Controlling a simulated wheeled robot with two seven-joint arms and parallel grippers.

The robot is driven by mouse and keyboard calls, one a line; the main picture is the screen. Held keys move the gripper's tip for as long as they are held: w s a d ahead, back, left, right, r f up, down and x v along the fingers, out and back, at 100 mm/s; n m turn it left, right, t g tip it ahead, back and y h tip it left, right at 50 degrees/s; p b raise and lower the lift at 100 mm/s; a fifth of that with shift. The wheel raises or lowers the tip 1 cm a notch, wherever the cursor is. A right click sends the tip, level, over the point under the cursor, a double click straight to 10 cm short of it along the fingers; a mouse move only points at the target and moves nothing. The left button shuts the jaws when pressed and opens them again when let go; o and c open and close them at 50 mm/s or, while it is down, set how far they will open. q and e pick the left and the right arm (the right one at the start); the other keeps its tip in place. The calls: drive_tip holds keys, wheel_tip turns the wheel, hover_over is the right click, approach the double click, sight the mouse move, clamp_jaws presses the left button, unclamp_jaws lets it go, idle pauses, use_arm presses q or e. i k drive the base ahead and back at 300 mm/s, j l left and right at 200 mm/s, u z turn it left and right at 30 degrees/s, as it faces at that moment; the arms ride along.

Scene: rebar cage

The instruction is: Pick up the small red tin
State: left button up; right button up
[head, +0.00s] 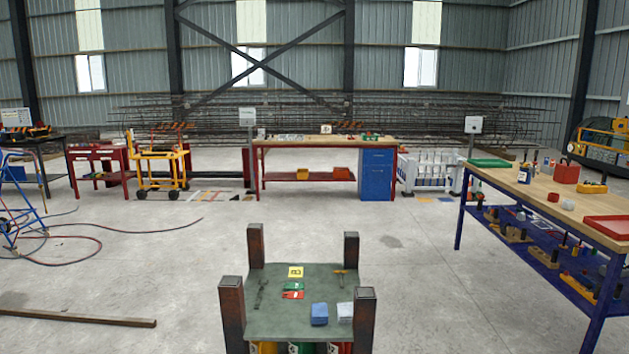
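A small round red object (553,197), which looks like the small red tin, stands on the wooden top of the blue-legged workbench (535,195) at the right. A small white round item (567,204) is just to its right and nearer the front. Neither of my grippers shows in the head view, and nothing is seen touching the red object. It is too small in the picture to make out any label or lid.
A low green-topped stand (275,323) with corner posts is close in front. Open floor (430,265) lies between. A hose (110,232) and bar (75,318) are left.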

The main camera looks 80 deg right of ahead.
sight(552, 197)
drive_tip(key=z, duration=4.1)
